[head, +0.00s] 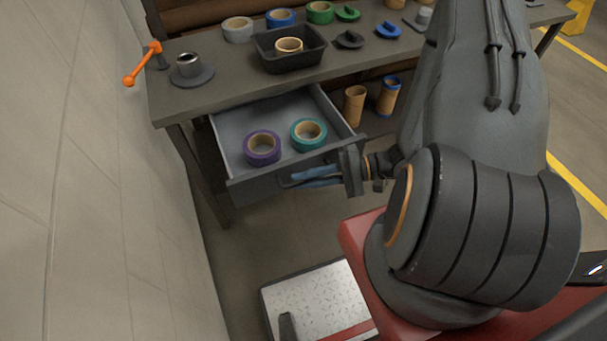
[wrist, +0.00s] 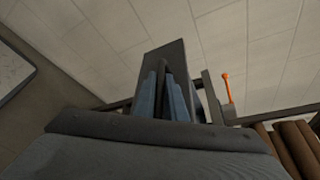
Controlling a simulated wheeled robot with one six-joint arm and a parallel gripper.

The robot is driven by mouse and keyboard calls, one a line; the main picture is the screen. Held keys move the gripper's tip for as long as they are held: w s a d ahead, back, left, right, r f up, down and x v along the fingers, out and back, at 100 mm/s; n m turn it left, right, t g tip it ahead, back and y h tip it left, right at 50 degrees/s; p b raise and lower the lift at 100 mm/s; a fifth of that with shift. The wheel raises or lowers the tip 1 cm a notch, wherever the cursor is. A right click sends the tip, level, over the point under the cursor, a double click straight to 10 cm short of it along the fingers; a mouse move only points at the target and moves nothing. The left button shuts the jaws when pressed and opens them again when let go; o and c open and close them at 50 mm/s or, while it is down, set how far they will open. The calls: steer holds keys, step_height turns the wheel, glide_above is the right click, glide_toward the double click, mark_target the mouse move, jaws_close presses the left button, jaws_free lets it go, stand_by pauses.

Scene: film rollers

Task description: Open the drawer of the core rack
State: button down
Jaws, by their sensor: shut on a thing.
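The grey drawer (head: 237,122) under the bench stands pulled out, its inside showing in the head view. A purple tape roll (head: 262,147) and a teal tape roll (head: 308,134) lie in it. My gripper (head: 292,181) is at the drawer's front, its blue fingers shut on the dark handle (head: 284,181). In the wrist view the blue fingers (wrist: 165,98) close on both sides of the dark handle bar (wrist: 163,75), with the drawer front (wrist: 178,62) behind. The fingers hide part of the handle.
The bench top (head: 215,75) carries a black tray (head: 290,58) with a roll in it, several tape rolls and a round spindle base (head: 191,72). An orange lever (head: 143,63) sticks out at left, near the wall. Cardboard cores (head: 354,105) stand right of the drawer.

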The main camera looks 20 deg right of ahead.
steer(key=c, duration=1.8)
jaws_free()
steer(key=shift+d, duration=0.1)
steer(key=b+v, duration=0.1)
steer(key=v, duration=0.6)
steer(key=shift+s+d+r+b, duration=0.1)
steer(key=shift+d+b, duration=0.25)
steer(key=shift+b, duration=0.05)
